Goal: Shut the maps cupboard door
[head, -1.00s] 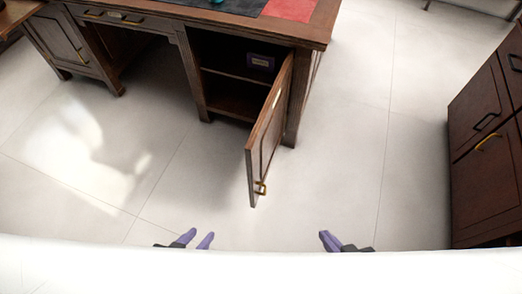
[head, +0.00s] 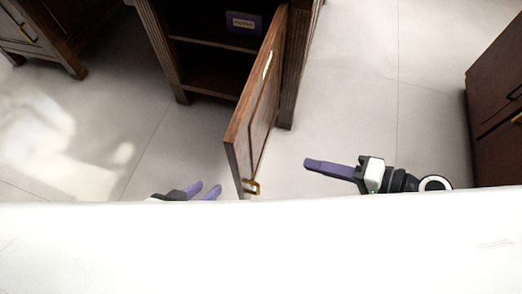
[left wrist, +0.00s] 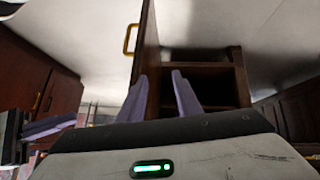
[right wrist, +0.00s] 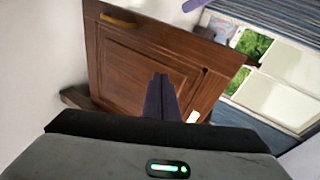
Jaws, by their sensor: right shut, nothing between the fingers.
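The maps cupboard door (head: 258,112) is a brown wooden panel with a brass handle (head: 250,187). It stands wide open, swung out from the desk towards me. The left wrist view shows the door nearly edge-on (left wrist: 149,45); the right wrist view shows its panelled outer face (right wrist: 140,70) and handle (right wrist: 118,18). My left gripper (head: 208,192) is open and empty, left of the door, facing the open cupboard. My right gripper (head: 308,164) is shut and empty, to the right of the door on its outer side. In the head view a gap separates it from the door.
The cupboard's shelves (head: 205,43) are exposed, with a purple box (head: 243,22) on the upper one. Another desk pedestal (head: 40,35) stands at the left. A dark wooden cabinet (head: 495,100) stands at the far right.

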